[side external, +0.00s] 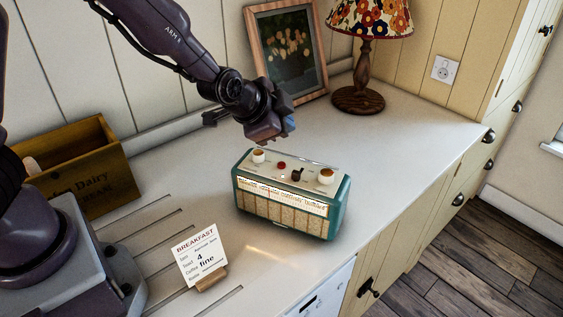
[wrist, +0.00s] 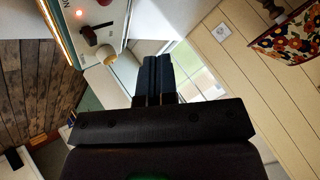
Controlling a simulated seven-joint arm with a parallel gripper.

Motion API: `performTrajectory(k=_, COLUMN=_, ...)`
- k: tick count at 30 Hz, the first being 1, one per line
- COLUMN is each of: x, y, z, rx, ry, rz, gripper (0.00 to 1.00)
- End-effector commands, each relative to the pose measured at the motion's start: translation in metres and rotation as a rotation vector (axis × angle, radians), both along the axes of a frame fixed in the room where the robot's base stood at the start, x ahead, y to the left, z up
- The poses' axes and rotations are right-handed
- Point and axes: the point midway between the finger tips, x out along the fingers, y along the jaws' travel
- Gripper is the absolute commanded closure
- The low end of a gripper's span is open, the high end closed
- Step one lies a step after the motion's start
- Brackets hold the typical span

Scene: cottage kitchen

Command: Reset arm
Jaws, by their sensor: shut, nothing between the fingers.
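My gripper (side external: 289,125) is in the air above and behind the teal radio (side external: 334,212), in the side external view. Its fingers are shut with nothing between them. In the wrist view the two dark fingers (wrist: 158,80) lie side by side. The radio stands upright on the white counter (side external: 420,135). Its top has cream knobs, a red light and a dark brown knob. Part of the radio top (wrist: 98,20) shows at the upper left of the wrist view, with its red light lit. My gripper appears apart from the radio.
A wooden crate (side external: 105,160) stands at the left near my base. A breakfast card (side external: 196,256) on a wooden stand is at the front. A framed picture (side external: 287,55) and a lamp (side external: 360,98) with a floral shade stand at the back. The counter right of the radio is clear.

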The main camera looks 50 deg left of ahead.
Motion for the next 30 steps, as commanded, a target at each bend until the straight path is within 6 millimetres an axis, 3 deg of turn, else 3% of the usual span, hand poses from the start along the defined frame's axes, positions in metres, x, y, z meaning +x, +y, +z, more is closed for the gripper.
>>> performTrajectory(k=8, x=-0.002, y=-0.001, z=-0.003, rx=-0.036, ry=0.018, rz=0.028, gripper=1.00)
performTrajectory(k=12, x=-0.027, y=-0.009, z=-0.022, rx=-0.131, ry=0.165, rz=0.085, gripper=1.00)
performTrajectory(k=15, x=-0.054, y=-0.020, z=-0.020, rx=-0.231, ry=0.287, rz=0.128, gripper=1.00)
performTrajectory(k=22, x=-0.118, y=-0.021, z=0.021, rx=-0.409, ry=0.486, rz=0.254, gripper=1.00)
performTrajectory(k=30, x=-0.197, y=0.012, z=0.087, rx=-0.475, ry=0.526, rz=0.423, gripper=1.00)
